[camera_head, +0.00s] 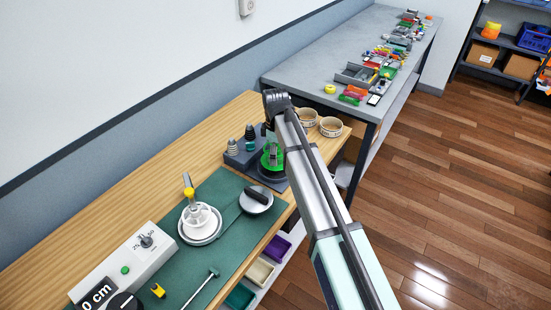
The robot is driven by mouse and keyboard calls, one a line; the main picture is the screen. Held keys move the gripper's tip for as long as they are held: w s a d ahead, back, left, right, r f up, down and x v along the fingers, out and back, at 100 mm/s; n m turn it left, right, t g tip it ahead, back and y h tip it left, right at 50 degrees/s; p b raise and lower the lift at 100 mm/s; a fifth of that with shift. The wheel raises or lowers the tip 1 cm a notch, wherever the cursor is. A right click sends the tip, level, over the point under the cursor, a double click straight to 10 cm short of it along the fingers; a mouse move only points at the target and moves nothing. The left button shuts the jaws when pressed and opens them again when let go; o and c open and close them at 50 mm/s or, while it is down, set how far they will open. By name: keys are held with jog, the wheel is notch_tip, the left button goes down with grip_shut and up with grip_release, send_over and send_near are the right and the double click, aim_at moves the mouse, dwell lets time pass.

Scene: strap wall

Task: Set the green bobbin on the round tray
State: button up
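A bright green round piece (264,161) shows around and behind my gripper on a dark grey base. A smaller dark green bobbin-like piece (250,144) stands upright on the grey rack just left of it. I cannot tell for sure which one is the green bobbin. My gripper (273,157) points down at the bright green piece; its fingers are small and overlap the green, so their opening and any contact are unclear. A white round dish (200,238) on the green mat holds a white reel with a yellow top. Two round cream containers (308,117) (331,127) stand beyond my wrist.
The rack (238,159) also holds a pale grey ribbed piece (233,147). A grey disc with a black handle (256,201) lies on the mat (235,235). A control box (133,262) stands front left. A cluttered grey table (310,75) is behind. The wooden bench's back strip is clear.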

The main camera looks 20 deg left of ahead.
jog(key=shift+f+p, duration=0.45)
jog(key=shift+f, duration=1.45)
jog(key=shift+f, duration=0.2)
jog(key=o, duration=0.9)
jog(key=shift+o, duration=0.2)
jog(key=shift+r, duration=0.1)
notch_tip(320, 180, up, 12)
jog(key=b, duration=0.3)
jog(key=shift+r+b, duration=0.15)
jog(key=shift+b, duration=0.25)
